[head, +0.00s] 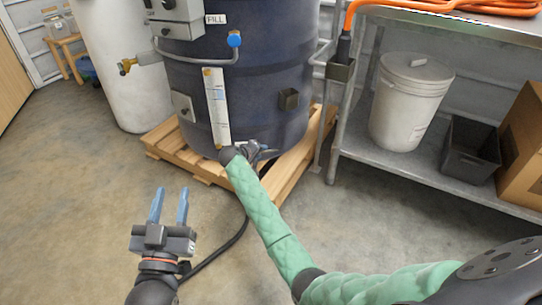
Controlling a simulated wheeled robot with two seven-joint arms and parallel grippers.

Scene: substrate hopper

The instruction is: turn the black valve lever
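The black valve lever cannot be made out; the low front of the dark blue hopper tank (255,85) is partly hidden by my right arm. My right gripper (264,147), at the end of the green-sleeved arm, is at the tank's lower front edge, just right of the foot of the white level gauge (216,105). It is small and seen from behind, so its fingers and any contact are unclear. My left gripper (169,207) is open and empty above the floor, in front of the pallet, with its two blue fingers apart.
The tank stands on a wooden pallet (187,163). A metal shelf (410,176) at right holds a white bucket (405,110), a dark bin (468,150) and a cardboard box (525,140). The floor at left is clear.

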